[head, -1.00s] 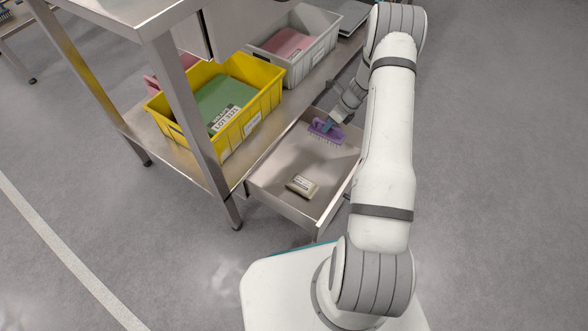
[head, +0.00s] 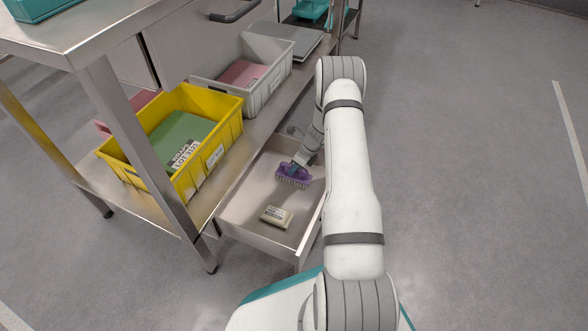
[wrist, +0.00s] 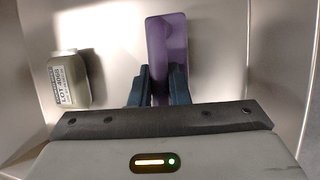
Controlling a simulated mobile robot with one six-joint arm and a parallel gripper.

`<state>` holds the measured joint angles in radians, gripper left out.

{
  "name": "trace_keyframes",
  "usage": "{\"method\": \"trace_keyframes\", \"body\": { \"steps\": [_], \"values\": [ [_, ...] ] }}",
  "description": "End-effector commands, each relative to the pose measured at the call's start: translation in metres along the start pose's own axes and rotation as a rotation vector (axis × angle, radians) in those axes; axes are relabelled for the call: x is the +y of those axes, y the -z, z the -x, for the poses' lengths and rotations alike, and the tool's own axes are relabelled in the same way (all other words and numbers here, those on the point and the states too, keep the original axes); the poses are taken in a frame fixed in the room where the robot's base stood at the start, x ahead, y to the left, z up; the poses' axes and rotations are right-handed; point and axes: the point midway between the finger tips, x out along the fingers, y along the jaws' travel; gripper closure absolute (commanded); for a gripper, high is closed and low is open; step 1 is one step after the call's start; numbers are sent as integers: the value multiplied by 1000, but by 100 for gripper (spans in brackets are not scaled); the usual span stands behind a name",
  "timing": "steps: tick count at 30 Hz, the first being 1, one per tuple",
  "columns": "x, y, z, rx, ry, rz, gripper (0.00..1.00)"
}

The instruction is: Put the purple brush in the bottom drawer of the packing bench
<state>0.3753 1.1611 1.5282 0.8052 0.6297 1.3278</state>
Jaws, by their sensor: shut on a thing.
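The purple brush (head: 293,175) is inside the open bottom drawer (head: 243,228) of the packing bench (head: 150,134), towards its back right. My gripper (head: 300,165) reaches down into the drawer and is shut on the brush. In the wrist view the brush (wrist: 168,45) stands out between my two dark fingers (wrist: 159,85), with the drawer floor behind it. I cannot tell whether its bristles touch the floor. The lower part of the brush is hidden by the fingers and gripper body.
A pale labelled block (head: 277,216) lies in the drawer near its front; it also shows in the wrist view (wrist: 70,80). On the shelf above stand a yellow crate (head: 222,140) and a grey crate (head: 270,84). The drawer walls are close around my gripper.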

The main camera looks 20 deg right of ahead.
Motion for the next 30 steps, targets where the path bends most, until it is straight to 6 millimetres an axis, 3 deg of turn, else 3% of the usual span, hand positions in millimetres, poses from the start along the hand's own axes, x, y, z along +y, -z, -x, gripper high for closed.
{"method": "trace_keyframes", "body": {
  "steps": [5, 6, 13, 23, 30],
  "values": [
    [0, 1, -3, 0, -1, 1, 100],
    [0, 0, -2, 0, -1, 1, 81],
    [0, 0, -2, 0, -1, 1, 63],
    [1, -2, 6, 0, 0, 2, 63],
    [1, -4, 53, -1, 2, 2, 63]
  ]
}}
